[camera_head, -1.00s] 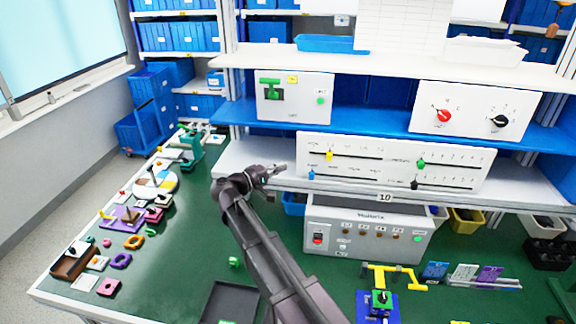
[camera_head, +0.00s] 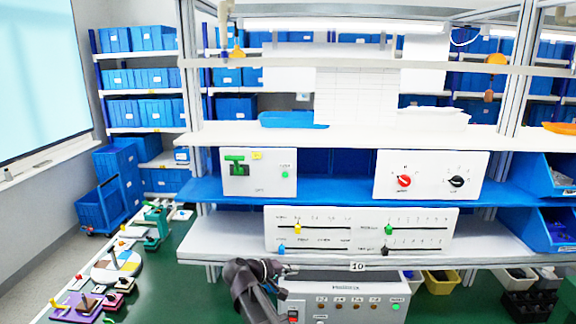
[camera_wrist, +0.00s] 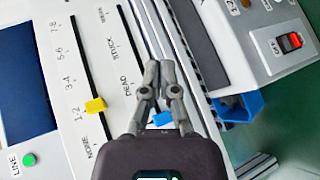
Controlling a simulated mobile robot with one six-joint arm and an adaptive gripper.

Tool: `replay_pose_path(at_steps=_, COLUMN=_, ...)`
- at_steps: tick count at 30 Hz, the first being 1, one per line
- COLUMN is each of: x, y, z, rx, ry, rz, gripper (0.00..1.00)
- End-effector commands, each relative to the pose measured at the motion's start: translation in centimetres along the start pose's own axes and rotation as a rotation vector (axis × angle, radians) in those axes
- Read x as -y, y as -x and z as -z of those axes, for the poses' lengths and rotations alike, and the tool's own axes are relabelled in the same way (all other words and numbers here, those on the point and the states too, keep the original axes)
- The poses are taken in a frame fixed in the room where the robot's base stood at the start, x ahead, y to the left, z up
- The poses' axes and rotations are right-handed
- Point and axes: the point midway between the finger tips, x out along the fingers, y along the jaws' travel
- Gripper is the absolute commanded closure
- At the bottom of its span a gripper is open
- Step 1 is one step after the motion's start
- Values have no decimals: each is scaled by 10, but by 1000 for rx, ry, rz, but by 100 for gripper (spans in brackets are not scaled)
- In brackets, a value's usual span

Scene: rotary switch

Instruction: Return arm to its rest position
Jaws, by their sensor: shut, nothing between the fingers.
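My gripper (camera_head: 286,268) is at the bottom centre of the head view, by the front edge of the lower shelf and just below the slider panel (camera_head: 362,229). In the wrist view my gripper (camera_wrist: 160,72) has its two fingers together with nothing between them. The slider panel fills the left and middle of that view, with a yellow slider (camera_wrist: 95,106) and a blue slider (camera_wrist: 162,118) near the fingers. The rotary switch panel (camera_head: 430,165), with a red knob (camera_head: 404,181) and a black knob (camera_head: 456,182), is on the upper shelf at right.
A white control box (camera_head: 345,289) stands under the shelf beside my gripper, and its red switch shows in the wrist view (camera_wrist: 290,42). A green-handled panel (camera_head: 258,173) is at upper left. Small parts crowd the green table's (camera_head: 190,285) left side.

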Motion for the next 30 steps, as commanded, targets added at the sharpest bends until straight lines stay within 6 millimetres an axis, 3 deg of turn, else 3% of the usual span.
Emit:
replay_pose_path(at_steps=1, x=6, y=-16, z=-20, rx=30, ry=-15, rz=56, gripper=100)
replay_pose_path(at_steps=6, x=26, y=-55, z=-66, rx=112, ry=-70, rz=250, gripper=100)
replay_pose_path(at_steps=13, x=55, y=-88, z=-126, rx=208, ry=-164, rz=512, gripper=100)
replay_pose_path(at_steps=24, x=92, y=-100, z=-206, rx=318, ry=-353, rz=920, gripper=100)
replay_pose_path(at_steps=30, x=102, y=-95, z=-229, rx=343, ry=-439, rz=1079, gripper=100)
